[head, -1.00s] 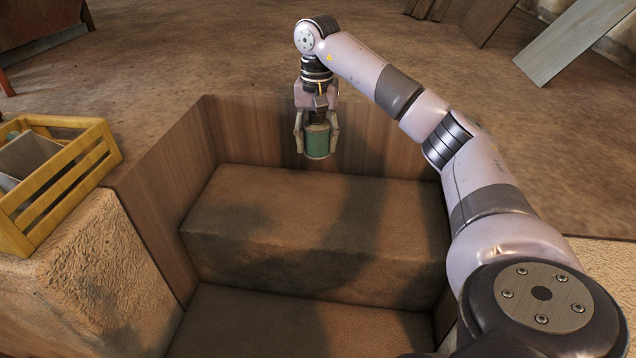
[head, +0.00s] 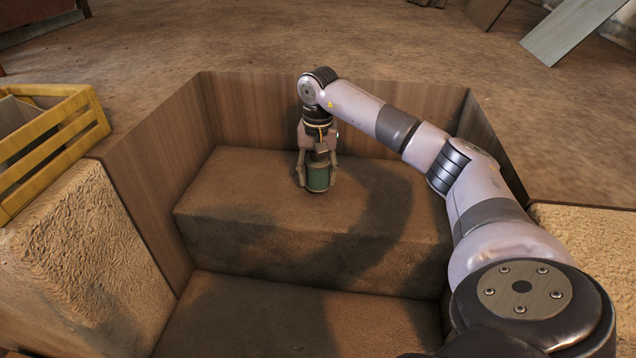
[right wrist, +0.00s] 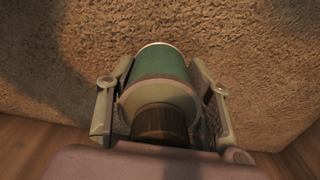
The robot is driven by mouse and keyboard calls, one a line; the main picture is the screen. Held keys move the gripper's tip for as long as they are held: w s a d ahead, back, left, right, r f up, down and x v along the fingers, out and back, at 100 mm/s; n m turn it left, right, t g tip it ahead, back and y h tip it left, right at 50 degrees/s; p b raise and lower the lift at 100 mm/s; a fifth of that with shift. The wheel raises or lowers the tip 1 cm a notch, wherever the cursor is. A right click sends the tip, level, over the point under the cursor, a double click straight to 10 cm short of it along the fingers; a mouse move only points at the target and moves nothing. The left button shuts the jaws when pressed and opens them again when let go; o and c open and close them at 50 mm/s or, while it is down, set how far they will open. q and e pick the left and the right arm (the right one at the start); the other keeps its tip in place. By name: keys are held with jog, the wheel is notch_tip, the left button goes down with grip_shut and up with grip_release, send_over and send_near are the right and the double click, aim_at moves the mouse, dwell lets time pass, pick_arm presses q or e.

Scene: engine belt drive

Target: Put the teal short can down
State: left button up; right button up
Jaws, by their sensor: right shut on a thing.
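The teal short can (head: 318,179) is upright between the fingers of my right gripper (head: 317,172) in the head view. The gripper points down and is shut on the can, one finger on each side. The can is over the upper brown step (head: 250,195), close to its top; I cannot tell whether it touches. In the right wrist view the teal can (right wrist: 162,75) shows between both fingers, with the rough brown surface behind it. My left gripper is not in view.
Wooden boards (head: 225,110) wall the recess with the steps. A lower step (head: 290,320) lies in front. A yellow crate (head: 60,137) stands at the left on a rough block (head: 85,245). The upper step is bare around the can.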

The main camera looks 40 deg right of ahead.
notch_tip(320, 180, down, 3)
jog(key=shift+r+b, duration=0.2)
jog(key=shift+b, duration=0.1)
jog(key=shift+r, duration=0.15)
jog(key=o, duration=1.2)
